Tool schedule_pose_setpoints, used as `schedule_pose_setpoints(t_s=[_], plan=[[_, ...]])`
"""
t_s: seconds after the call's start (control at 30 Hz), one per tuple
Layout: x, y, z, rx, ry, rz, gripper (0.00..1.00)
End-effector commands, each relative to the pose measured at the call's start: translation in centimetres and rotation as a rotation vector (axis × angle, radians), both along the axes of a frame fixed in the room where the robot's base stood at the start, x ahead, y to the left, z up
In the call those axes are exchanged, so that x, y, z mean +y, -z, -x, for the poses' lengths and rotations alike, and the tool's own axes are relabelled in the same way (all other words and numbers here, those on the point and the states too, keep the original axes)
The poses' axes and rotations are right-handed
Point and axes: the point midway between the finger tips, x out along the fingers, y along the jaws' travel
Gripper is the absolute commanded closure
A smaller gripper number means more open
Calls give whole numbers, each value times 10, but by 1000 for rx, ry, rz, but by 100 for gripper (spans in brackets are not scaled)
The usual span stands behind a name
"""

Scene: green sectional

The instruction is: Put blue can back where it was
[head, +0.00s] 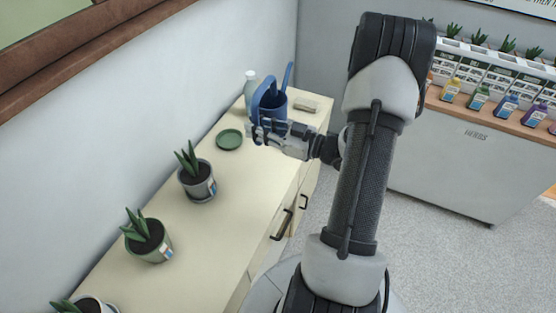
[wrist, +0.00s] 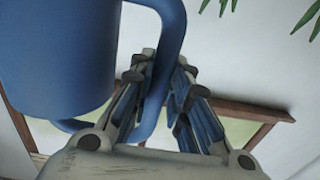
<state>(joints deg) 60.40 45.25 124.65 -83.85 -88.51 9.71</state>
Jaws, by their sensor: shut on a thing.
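The blue can (head: 275,104) is a watering can with a looped handle and a thin spout, at the far end of the cream cabinet (head: 225,240). My gripper (head: 257,132) is at its near side. In the wrist view the can body (wrist: 65,60) fills the upper left, and its handle runs down between the fingers of my gripper (wrist: 164,63), which are shut on it. The can looks upright in the head view. I cannot tell whether its base touches the cabinet top.
A green saucer (head: 229,139) lies empty left of my gripper. A white bottle (head: 251,88) and a small beige block (head: 306,105) stand near the can. Potted plants (head: 197,182) (head: 148,238) line the cabinet along the wall. A herb counter (head: 455,155) is at the right.

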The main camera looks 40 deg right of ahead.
Motion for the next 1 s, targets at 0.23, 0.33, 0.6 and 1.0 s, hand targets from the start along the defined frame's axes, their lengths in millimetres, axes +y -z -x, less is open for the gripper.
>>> schedule_pose_setpoints(t_s=[0.23, 0.33, 0.6, 1.0], plan=[[-10, 22, 5, -1, 27, -3, 100], [-9, 48, 4, 0, 26, -4, 100], [-9, 115, 4, -1, 25, -2, 100], [-9, 156, 4, -4, 25, 2, 100]])
